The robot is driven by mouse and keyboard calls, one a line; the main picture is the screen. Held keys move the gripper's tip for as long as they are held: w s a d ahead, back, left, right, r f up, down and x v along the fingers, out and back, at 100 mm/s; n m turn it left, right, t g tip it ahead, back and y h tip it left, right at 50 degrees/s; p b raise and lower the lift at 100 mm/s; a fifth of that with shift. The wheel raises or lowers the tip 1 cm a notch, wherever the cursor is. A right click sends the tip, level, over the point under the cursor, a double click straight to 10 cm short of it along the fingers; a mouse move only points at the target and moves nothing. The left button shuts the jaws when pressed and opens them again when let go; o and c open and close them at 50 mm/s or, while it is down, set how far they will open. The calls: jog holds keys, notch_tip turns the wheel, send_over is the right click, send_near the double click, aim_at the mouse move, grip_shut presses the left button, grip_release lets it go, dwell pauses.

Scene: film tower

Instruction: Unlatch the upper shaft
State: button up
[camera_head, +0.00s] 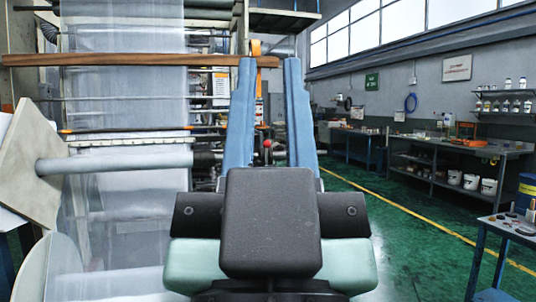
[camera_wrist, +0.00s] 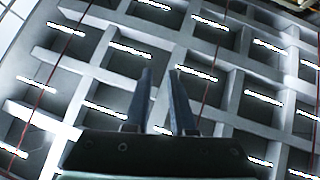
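My gripper (camera_head: 269,60) points up and away, its two blue fingers apart with nothing held between them. In the wrist view my gripper (camera_wrist: 160,71) is also open and empty against the ceiling. A brown horizontal shaft (camera_head: 120,60) crosses the film machine at upper left, its right end behind my fingers. An orange piece (camera_head: 256,48) shows at that end, between the fingertips in the picture; I cannot tell whether it is the latch. A small red knob (camera_head: 268,143) shows lower between the fingers. A grey roller (camera_head: 115,161) lies below the brown shaft.
Clear film (camera_head: 125,120) hangs down the machine at left. A beige plate (camera_head: 25,160) stands at its near side. Green floor (camera_head: 395,240) is open at right, beyond it a workbench (camera_head: 455,155). A small blue table (camera_head: 510,235) stands at near right.

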notch_tip(320, 180, up, 20)
jog(key=p, duration=2)
jog(key=shift+r, duration=0.2)
grip_shut()
jog(key=shift+f, duration=0.15)
